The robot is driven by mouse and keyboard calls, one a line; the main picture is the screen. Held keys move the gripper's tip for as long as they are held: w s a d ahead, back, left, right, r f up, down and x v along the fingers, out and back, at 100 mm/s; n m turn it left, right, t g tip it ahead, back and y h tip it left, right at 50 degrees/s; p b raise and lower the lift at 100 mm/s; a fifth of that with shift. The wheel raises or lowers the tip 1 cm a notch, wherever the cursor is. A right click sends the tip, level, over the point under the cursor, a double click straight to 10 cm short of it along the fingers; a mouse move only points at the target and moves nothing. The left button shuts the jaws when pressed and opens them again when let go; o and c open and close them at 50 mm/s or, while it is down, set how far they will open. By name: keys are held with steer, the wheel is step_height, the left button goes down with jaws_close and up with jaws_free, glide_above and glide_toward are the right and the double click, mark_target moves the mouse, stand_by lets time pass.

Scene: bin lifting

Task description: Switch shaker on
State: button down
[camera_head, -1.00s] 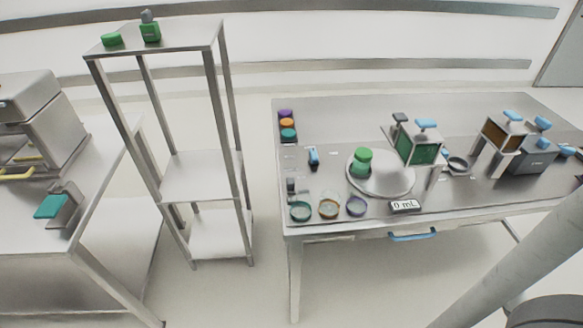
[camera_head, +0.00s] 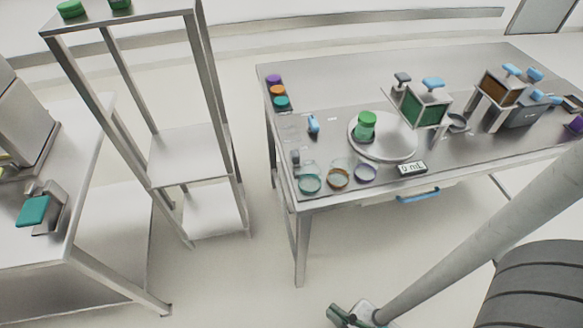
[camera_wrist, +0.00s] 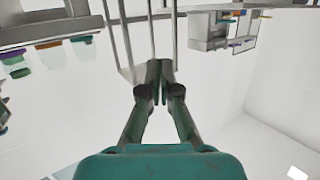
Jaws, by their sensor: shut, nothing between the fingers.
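A round silver plate (camera_head: 405,146) on the right-hand table looks like the shaker, though I cannot be sure. A green-capped jar (camera_head: 366,125) stands upright on it. A small blue lever-like piece (camera_head: 313,124) is on the table left of the plate; it may be a switch, and its setting is too small to read. My gripper (camera_wrist: 159,76) is shut and empty in the wrist view. In the head view, part of the gripper end shows low at the bottom edge, in front of the table and well apart from the plate.
The table (camera_head: 340,75) also holds colored jars, open rings, a display (camera_head: 412,169) and green and brown boxes on stands. A blue drawer handle (camera_head: 419,196) is on its front. A metal shelf (camera_head: 190,155) stands left, beside another bench (camera_head: 85,165). Floor between is clear.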

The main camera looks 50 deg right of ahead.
steer(key=w+d+r+m+t+h, duration=0.1)
steer(key=w+d+r+m+h, duration=0.3)
steer(key=w+m+h, duration=0.5)
steer(key=w+d+r+m+t+h, duration=0.2)
steer(key=w+d+r+m+h, duration=0.1)
steer(key=w+d+m+h, duration=0.55)
steer(key=m+g, duration=1.5)
steer(key=m, duration=0.1)
glide_toward(299, 160)
steer(key=v, duration=0.4)
steer(key=shift+w, duration=0.1)
steer(key=shift+d, duration=0.1)
steer(key=x, duration=1)
steer(key=shift+r, duration=0.1)
